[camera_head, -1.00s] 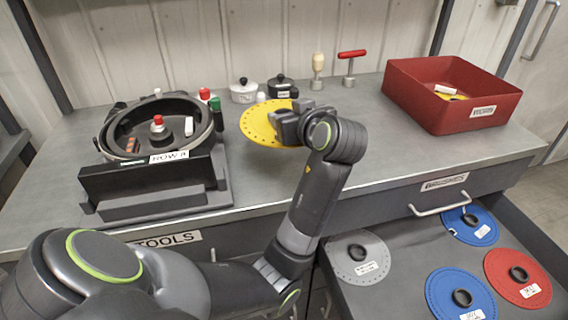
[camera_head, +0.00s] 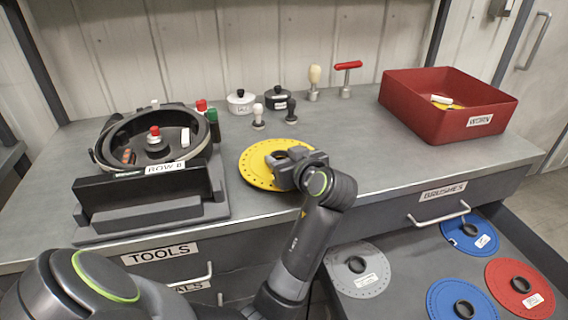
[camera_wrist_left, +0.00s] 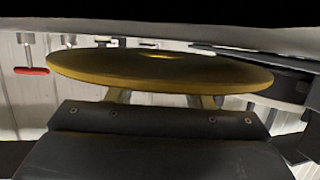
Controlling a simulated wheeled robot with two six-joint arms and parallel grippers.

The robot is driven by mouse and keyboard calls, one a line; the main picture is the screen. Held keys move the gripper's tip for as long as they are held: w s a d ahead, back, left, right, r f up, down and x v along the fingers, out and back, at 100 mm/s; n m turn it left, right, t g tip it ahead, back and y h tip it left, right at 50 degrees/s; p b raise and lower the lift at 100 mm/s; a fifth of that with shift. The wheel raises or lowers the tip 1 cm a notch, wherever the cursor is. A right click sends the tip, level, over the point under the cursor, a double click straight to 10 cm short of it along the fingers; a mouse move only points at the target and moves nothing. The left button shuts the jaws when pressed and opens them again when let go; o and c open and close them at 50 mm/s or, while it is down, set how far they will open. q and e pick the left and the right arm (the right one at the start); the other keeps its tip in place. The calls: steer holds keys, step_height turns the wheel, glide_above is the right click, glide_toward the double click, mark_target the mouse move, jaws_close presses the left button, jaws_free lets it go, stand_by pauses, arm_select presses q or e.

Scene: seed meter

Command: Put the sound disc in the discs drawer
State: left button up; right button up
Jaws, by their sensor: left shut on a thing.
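A yellow disc (camera_head: 262,165) with small holes around its rim is at the bench's front half in the head view. In the left wrist view the disc (camera_wrist_left: 160,72) appears nearly edge-on, close to the fingers. I cannot tell how far it is above the bench. An open drawer (camera_head: 401,262) at lower right holds a grey disc (camera_head: 358,270), a red disc (camera_head: 520,286) and two blue discs (camera_head: 461,296), (camera_head: 470,235). My right gripper does not show.
A red bin (camera_head: 424,103) labelled WORN holds a yellow piece. A round black meter housing (camera_head: 110,160) labelled ROW B stands at left. Closed drawers labelled TOOLS (camera_head: 160,254) and BRUSHES (camera_head: 443,192) front the bench.

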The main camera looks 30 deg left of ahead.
arm_select(q)
steer(key=shift+f, duration=0.85)
steer(key=o, duration=1)
steer(key=shift+r, duration=0.1)
steer(key=shift+o, duration=0.2)
